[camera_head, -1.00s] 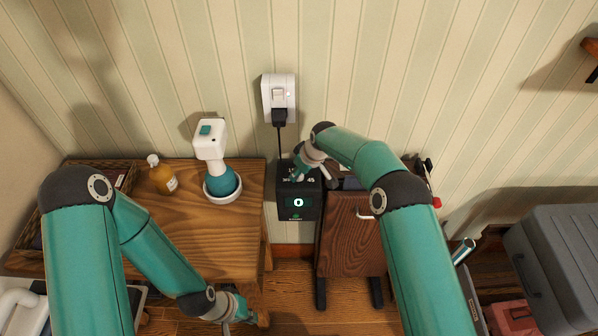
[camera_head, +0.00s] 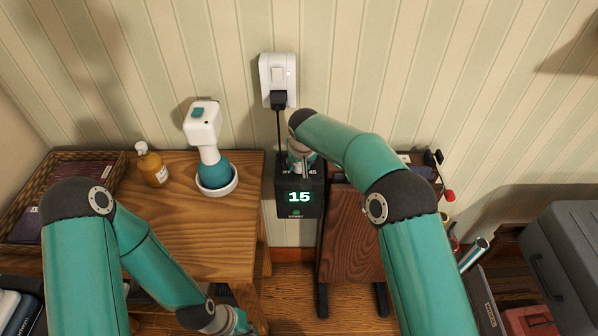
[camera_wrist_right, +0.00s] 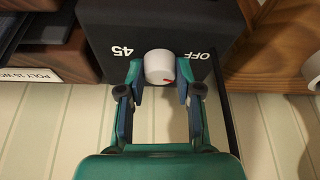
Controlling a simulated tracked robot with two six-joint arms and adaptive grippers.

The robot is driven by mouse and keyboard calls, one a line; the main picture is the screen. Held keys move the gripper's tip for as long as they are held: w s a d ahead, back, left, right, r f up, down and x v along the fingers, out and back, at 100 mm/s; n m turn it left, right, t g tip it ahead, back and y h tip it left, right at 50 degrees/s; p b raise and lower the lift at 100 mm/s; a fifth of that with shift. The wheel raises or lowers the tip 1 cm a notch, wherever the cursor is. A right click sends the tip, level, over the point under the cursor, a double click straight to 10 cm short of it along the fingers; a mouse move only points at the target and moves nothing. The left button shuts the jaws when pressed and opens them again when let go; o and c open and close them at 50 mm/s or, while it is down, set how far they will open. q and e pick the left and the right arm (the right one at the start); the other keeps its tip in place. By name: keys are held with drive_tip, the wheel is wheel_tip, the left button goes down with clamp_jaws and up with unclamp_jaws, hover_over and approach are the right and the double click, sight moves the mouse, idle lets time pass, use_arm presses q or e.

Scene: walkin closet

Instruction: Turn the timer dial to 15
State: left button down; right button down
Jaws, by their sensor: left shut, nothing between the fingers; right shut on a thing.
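The black timer box (camera_head: 296,212) hangs against the wall, with a green display (camera_head: 299,197) that reads 15. In the right wrist view the timer (camera_wrist_right: 150,20) fills the top, with the marks 45 and OFF beside its dial. The white dial (camera_wrist_right: 159,66) has a red pointer mark and sits between my right gripper's fingers (camera_wrist_right: 160,72), which are shut on it. In the head view my right gripper (camera_head: 302,172) is at the timer's top and hides the dial. My left gripper (camera_head: 238,328) is low by the wooden table's front right corner, empty, partly cut off at the bottom edge.
A wall outlet (camera_head: 278,78) with a plug and black cord is above the timer. The wooden table (camera_head: 200,235) at left bears an amber bottle (camera_head: 152,168) and a white-and-teal device (camera_head: 208,150).

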drive_tip(key=shift+f+m+h+b, duration=0.1)
drive_tip(key=shift+m+h+b, duration=0.35)
drive_tip(key=shift+m, duration=0.45)
drive_tip(key=shift+a+m, duration=0.1)
drive_tip(key=shift+m, duration=0.4)
drive_tip(key=shift+m+h, duration=0.45)
drive_tip(key=shift+m, duration=0.35)
use_arm(q)
drive_tip(key=shift+f+p, duration=0.4)
drive_tip(key=shift+p, duration=0.05)
use_arm(e)
drive_tip(key=shift+r+m+h, duration=0.2)
drive_tip(key=shift+m+h, duration=0.1)
drive_tip(key=shift+m, duration=0.7)
drive_tip(key=c, duration=0.8)
unclamp_jaws()
drive_tip(key=shift+f, duration=0.1)
